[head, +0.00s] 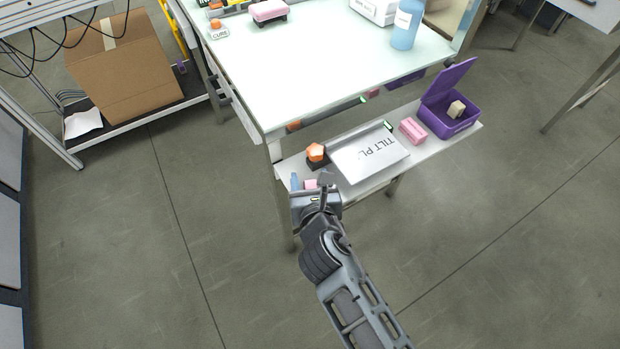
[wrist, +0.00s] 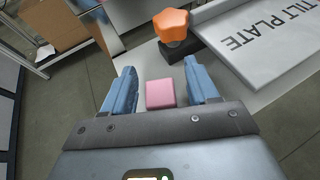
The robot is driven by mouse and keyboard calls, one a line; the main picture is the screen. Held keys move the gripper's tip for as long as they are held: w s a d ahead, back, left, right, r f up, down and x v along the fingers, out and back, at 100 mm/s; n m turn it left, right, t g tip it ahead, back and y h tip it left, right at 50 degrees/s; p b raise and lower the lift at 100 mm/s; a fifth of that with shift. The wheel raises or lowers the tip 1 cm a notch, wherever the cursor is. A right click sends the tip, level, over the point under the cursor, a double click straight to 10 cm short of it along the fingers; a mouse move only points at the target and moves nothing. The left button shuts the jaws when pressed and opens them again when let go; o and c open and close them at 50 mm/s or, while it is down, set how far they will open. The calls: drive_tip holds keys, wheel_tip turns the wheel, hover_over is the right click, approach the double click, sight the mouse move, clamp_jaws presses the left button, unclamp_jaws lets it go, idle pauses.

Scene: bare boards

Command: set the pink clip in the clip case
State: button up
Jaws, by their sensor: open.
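A small pink block, which looks like the pink clip (wrist: 160,93), sits on the lower shelf at its left end. It also shows in the head view (head: 310,184), partly covered by my gripper. My gripper (wrist: 159,70) is open, with one blue finger on each side of the pink block and a visible gap to each. An open purple case (head: 447,124), which looks like the clip case, stands at the right end of the lower shelf with its lid raised. A beige block (head: 456,109) is inside it. Its label is too small to read.
A plate marked TILT PLATE (head: 368,158) and an orange knob (head: 316,152) are on the lower shelf beside my gripper. Another pink block (head: 413,131) lies between plate and case. The pale upper tabletop (head: 300,70) overhangs behind. Floor in front is clear.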

drive_tip(key=v, duration=1.1)
drive_tip(key=shift+s+r+p, duration=0.15)
drive_tip(key=shift+s+p, duration=0.15)
drive_tip(key=shift+p, duration=0.15)
drive_tip(key=shift+d, duration=0.15)
drive_tip(key=s+d+f+m, duration=0.1)
drive_tip(key=s+d+m, duration=0.6)
drive_tip(key=d, duration=0.1)
drive_tip(key=s+d+r+m, duration=0.4)
drive_tip(key=s+m, duration=0.4)
drive_tip(key=m, duration=0.2)
drive_tip(key=s+d+r+m, duration=0.5)
drive_tip(key=s+d+m, duration=0.2)
drive_tip(key=m, duration=0.4)
drive_tip(key=shift+s+h, duration=0.3)
drive_tip(key=shift+s, duration=0.35)
drive_tip(key=s+d+r+m, duration=0.1)
drive_tip(key=r+m, duration=0.1)
drive_tip(key=m, duration=0.1)
drive_tip(key=s+d+r+m+t+h, duration=0.1)
drive_tip(key=s+r+m, duration=0.1)
drive_tip(key=r+m, duration=0.1)
drive_tip(key=s+d+r+m+h, duration=0.1)
drive_tip(key=r+m, duration=0.2)
drive_tip(key=m, duration=0.1)
drive_tip(key=shift+s+m+t, duration=0.3)
drive_tip(key=shift+s, duration=0.1)
drive_tip(key=shift+f, duration=0.1)
